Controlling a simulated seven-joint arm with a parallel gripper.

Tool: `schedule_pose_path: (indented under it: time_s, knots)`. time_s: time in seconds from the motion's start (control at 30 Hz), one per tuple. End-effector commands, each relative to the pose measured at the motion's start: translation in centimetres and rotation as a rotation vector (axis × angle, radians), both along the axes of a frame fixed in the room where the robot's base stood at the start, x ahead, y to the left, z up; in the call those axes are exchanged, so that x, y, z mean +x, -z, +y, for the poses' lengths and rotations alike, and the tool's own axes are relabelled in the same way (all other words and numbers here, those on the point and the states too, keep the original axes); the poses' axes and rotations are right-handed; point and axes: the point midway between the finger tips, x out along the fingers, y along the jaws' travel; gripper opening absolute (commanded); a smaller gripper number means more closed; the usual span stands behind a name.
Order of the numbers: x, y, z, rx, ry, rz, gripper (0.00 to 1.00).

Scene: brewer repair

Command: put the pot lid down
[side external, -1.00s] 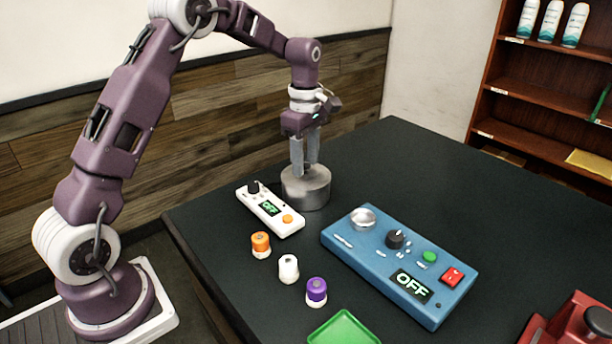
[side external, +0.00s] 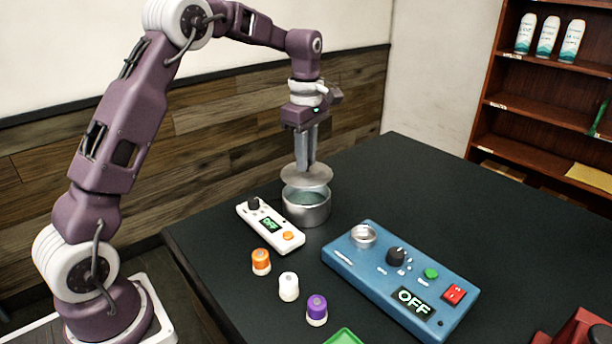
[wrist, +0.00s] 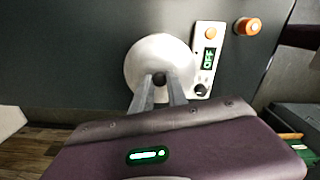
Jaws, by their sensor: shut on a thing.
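The pot lid (side external: 307,177) is a round grey metal disc held a little above the pot (side external: 307,210). The pot is a short grey metal cylinder on the dark table, and its open top shows under the lid. My gripper (side external: 306,166) is shut on the lid's knob from above. In the wrist view the lid (wrist: 150,55) looks pale and round, with its dark knob (wrist: 159,79) between the fingertips of my gripper (wrist: 158,84). The lid hides the pot in that view.
A white device (side external: 271,225) reading OFF stands close left of the pot. A blue device (side external: 400,278), also OFF, lies to the right. Orange (side external: 261,262), white (side external: 288,287) and purple (side external: 317,310) capped containers stand in front. The table (side external: 430,190) is clear at the back right.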

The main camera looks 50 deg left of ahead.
Motion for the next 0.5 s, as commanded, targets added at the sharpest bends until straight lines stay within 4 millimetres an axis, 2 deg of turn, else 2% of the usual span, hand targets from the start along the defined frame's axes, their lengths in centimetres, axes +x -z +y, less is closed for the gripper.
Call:
schedule_pose_path:
  time_s: [0.1, 0.17, 0.27, 0.37, 0.5]
  knots:
    - [0.1, -2.9, 0.0, 0.002, 0.001, -0.004, 0.0]
    - [0.0, -3.9, 0.1, 0.002, 0.0, -0.003, 0.0]
    - [-1.0, -4.7, 0.8, -0.007, -0.01, -0.001, 0.0]
    - [-3.8, -4.6, 2.3, -0.022, -0.024, -0.003, 0.0]
    - [-9.8, -3.3, 3.9, -0.035, -0.033, -0.01, 0.0]
